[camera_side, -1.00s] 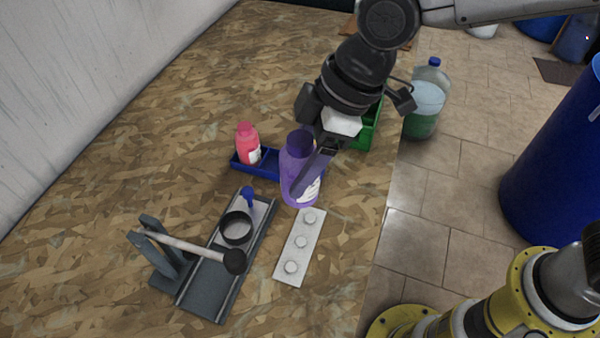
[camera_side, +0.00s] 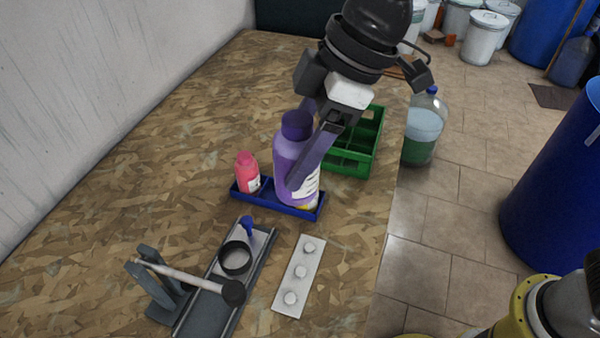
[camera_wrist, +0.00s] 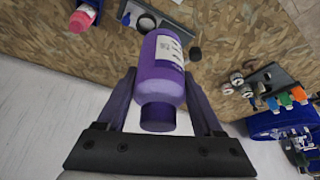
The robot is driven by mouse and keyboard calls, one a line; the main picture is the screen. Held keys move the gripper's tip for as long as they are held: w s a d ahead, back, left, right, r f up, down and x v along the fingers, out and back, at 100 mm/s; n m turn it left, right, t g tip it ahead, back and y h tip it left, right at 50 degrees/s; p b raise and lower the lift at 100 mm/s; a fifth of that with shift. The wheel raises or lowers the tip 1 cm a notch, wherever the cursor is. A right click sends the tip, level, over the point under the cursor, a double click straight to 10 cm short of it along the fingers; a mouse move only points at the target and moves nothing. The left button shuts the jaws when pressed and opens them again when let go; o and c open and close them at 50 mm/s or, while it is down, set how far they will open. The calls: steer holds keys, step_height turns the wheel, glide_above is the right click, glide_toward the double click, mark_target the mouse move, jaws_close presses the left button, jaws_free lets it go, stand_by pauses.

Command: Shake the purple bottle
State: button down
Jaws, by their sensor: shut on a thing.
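The purple bottle (camera_side: 291,160) has a dark purple cap and a white label. My gripper (camera_side: 296,172) is shut on its sides, with one finger across the front and the other mostly hidden behind it. The bottle is nearly upright, cap up, and its base overlaps the right part of the blue tray (camera_side: 272,201). I cannot tell whether it touches the tray or hangs above it. In the wrist view, the purple bottle (camera_wrist: 163,72) lies between both fingers of my gripper (camera_wrist: 161,80), cap toward the palm.
A pink bottle (camera_side: 247,172) stands in the tray's left part. A green crate (camera_side: 352,164) is close behind on the right. In front are a grey stand with a hammer (camera_side: 190,277) and a white strip with knobs (camera_side: 300,273). The table's left side is clear.

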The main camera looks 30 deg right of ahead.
mark_target(299, 192)
step_height(299, 192, down, 8)
steer(key=shift+s+d+r, duration=0.1)
steer(key=shift+s+d, duration=0.05)
steer(key=r, duration=0.6)
steer(key=shift+w+a+r, duration=0.2)
steer(key=shift+r, duration=0.15)
steer(key=shift+s+d+r, duration=0.1)
steer(key=shift+r, duration=0.1)
step_height(299, 192, down, 7)
steer(key=shift+s+d+r, duration=0.1)
steer(key=w+d+f+m+t+h, duration=0.1)
steer(key=w+d+f+m, duration=0.4)
steer(key=d, duration=0.3)
steer(key=w+d+f+m+t+h, duration=0.1)
steer(key=w+d+f+m, duration=0.2)
steer(key=w+d+f, duration=0.35)
steer(key=s+d+f+m, duration=0.1)
steer(key=d+f+m, duration=0.1)
steer(key=d, duration=0.4)
steer(key=s+d+f+m+h, duration=0.1)
steer(key=d+f+m, duration=0.1)
steer(key=d+f, duration=0.2)
steer(key=s+d+f+m+h, duration=0.1)
steer(key=d+f+m, duration=0.1)
steer(key=d, duration=0.8)
steer(key=shift+s+d+f+t, duration=0.2)
steer(key=shift+s+f+t, duration=0.15)
steer(key=shift+f, duration=0.2)
